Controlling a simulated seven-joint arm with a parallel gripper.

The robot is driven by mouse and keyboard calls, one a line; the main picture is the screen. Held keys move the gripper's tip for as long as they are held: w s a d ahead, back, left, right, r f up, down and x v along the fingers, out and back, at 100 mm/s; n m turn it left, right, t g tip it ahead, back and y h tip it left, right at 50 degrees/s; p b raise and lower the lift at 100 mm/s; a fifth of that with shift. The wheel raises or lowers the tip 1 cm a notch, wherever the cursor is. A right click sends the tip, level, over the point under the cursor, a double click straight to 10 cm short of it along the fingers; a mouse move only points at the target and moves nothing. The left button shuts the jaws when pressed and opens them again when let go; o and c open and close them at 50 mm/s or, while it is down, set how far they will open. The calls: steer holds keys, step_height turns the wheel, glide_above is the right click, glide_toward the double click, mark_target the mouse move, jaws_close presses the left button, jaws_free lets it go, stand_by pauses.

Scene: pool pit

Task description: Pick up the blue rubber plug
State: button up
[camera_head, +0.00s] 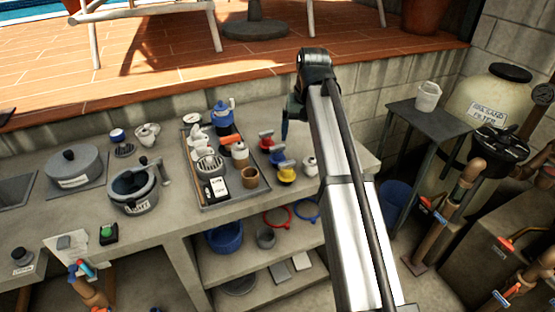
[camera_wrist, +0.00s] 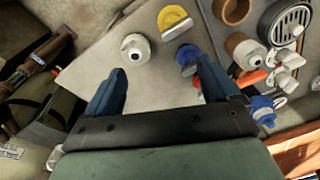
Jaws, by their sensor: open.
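The blue rubber plug (camera_head: 277,156) stands on the stone counter between a red plug (camera_head: 266,141) and a yellow plug (camera_head: 286,173). In the wrist view the blue plug (camera_wrist: 186,56) is near the tip of my right-hand finger, which partly covers it. My gripper (camera_head: 288,122) points down over the counter, behind and slightly right of the plugs in the head view. In the wrist view my gripper (camera_wrist: 158,70) is open, with bare counter between its fingers. The yellow plug (camera_wrist: 175,20) lies beyond the blue one.
A small white pot (camera_head: 310,165) stands right of the plugs; it also shows in the wrist view (camera_wrist: 135,48). A crowded tray (camera_head: 222,201) is to their left, holding a brown cup (camera_head: 250,178) and bottles. A side table (camera_head: 430,122) stands at right.

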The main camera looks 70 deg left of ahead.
mark_target(279, 151)
steer(key=a+f+n+y, duration=0.1)
steer(key=a+f+n, duration=0.1)
steer(key=s+a+f+n+y, duration=0.1)
steer(key=a+f+n, duration=0.1)
steer(key=s+a+f+n+y, duration=0.1)
steer(key=a+f+n, duration=0.1)
steer(key=f, duration=0.1)
steer(key=shift+s+a, duration=0.15)
steer(key=shift+s, duration=0.1)
steer(key=shift+s+x, duration=0.15)
steer(key=shift+x, duration=1.15)
steer(key=shift+s+x, duration=0.1)
steer(key=shift+x, duration=1.25)
steer(key=shift+c, duration=0.5)
steer(key=c, duration=1)
step_height(279, 151, up, 10)
steer(key=shift+r, duration=0.1)
